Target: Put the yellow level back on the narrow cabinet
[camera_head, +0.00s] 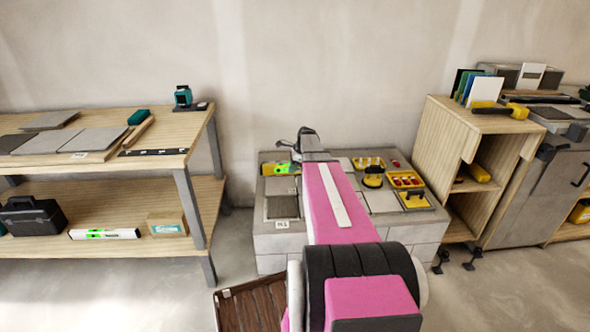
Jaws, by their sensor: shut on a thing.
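The yellow level (270,169) shows at the back left of the grey block platform (390,232), with a bright green patch near its middle. Its right part is hidden behind my arm. My gripper (294,161) is at the level and is shut on it; the fingertips are small and partly hidden. I cannot tell whether the level touches the tiles below. The narrow wooden cabinet (447,146) stands to the right of the platform. A yellow and black tool (500,110) and several upright coloured sheets (470,87) are on its top.
Yellow trays (407,180) and a yellow-and-black tool (373,178) sit on the platform's right side. A wooden workbench (165,128) stands left, with a white-and-green level (104,234) on its lower shelf. A grey cabinet (545,190) adjoins at right. A brown slatted pallet (250,305) lies in front.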

